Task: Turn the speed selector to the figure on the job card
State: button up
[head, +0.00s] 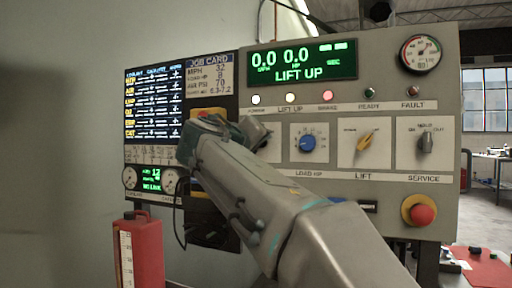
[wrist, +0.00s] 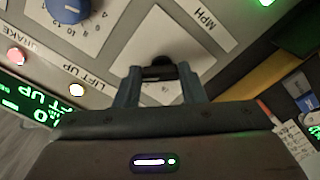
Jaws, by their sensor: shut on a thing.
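The job card (head: 209,73) is at the upper left in the head view, reading MPH 32, load HP 8 and air PSI 70. The speed selector (wrist: 158,73) is a dark knob on a white plate beside the MPH label (wrist: 205,18) in the wrist view. My gripper (wrist: 160,78) is shut on it, one finger on each side. In the head view my gripper (head: 256,134) is at the panel's left part and hides the knob. The selector's pointer and scale figures are too covered to read.
The blue load knob (head: 308,143) is just right of my gripper, with the yellow lift knob (head: 365,141) and grey service knob (head: 426,142) farther right. A red stop button (head: 422,214) is below. The display (head: 300,60) reads 0.0, 0.0 and LIFT UP.

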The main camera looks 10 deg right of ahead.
jog(key=o, duration=1)
jog(key=p+v, duration=0.1)
jog(key=v, duration=1.2)
jog(key=shift+s+a, duration=0.25)
jog(key=shift+s, duration=0.1)
jog(key=shift+p, duration=0.5)
